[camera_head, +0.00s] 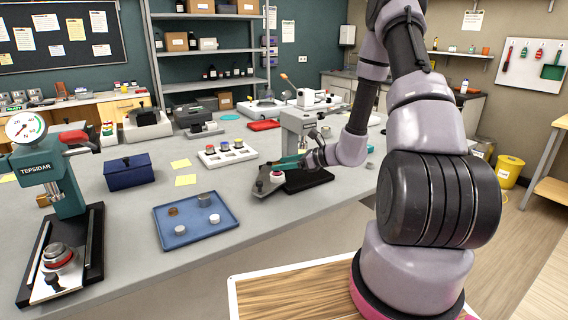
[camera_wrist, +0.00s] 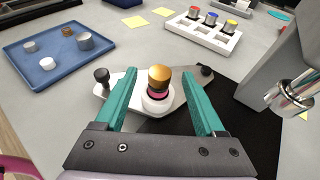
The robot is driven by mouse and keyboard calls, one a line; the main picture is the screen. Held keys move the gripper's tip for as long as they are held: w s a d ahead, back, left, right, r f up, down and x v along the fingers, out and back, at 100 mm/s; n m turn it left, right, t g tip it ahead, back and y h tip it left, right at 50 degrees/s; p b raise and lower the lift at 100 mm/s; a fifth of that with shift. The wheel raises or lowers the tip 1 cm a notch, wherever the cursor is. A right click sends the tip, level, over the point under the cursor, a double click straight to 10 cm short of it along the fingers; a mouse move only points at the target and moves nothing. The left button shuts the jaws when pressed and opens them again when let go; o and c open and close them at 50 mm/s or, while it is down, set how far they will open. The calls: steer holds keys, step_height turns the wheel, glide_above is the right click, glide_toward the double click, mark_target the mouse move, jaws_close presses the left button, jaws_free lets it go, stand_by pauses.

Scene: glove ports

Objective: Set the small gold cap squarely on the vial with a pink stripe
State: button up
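The vial with a pink stripe (camera_wrist: 158,93) stands upright in a pale round seat on a grey metal fixture plate (camera_wrist: 185,98). The small gold cap (camera_wrist: 158,76) is on top of the vial and looks level from here; I cannot tell whether it is fully seated. In the head view the vial (camera_head: 277,177) is small and its cap is hard to make out. My gripper (camera_wrist: 160,84) is open, with one teal finger on each side of the vial and a visible gap to both.
A blue tray (camera_head: 168,235) holds several small caps or discs, one of them brown. A white rack (camera_head: 210,160) holds vials with red, blue and yellow tops. A grey press (camera_head: 300,130) stands close behind the fixture. A black knob (camera_wrist: 102,76) rises at the plate's left.

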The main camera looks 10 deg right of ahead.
steer(key=v, duration=1.1)
steer(key=shift+a, duration=0.1)
steer(key=s+a+r+n+g+h, duration=0.1)
steer(key=s+a+r+n+g, duration=0.25)
steer(key=s+r+n, duration=0.35)
steer(key=s+a+r+n+g+h, duration=0.2)
steer(key=s+a+r+n+g, duration=0.25)
steer(key=r, duration=0.45)
steer(key=s+d+r+n+t+h, duration=0.3)
steer(key=s+r+n+t+h, duration=0.3)
steer(key=s+r+n, duration=0.4)
step_height(320, 180, up, 3)
steer(key=shift+s+d+f+t, duration=0.15)
steer(key=shift+s+d+t, duration=0.1)
steer(key=shift+s+t, duration=0.15)
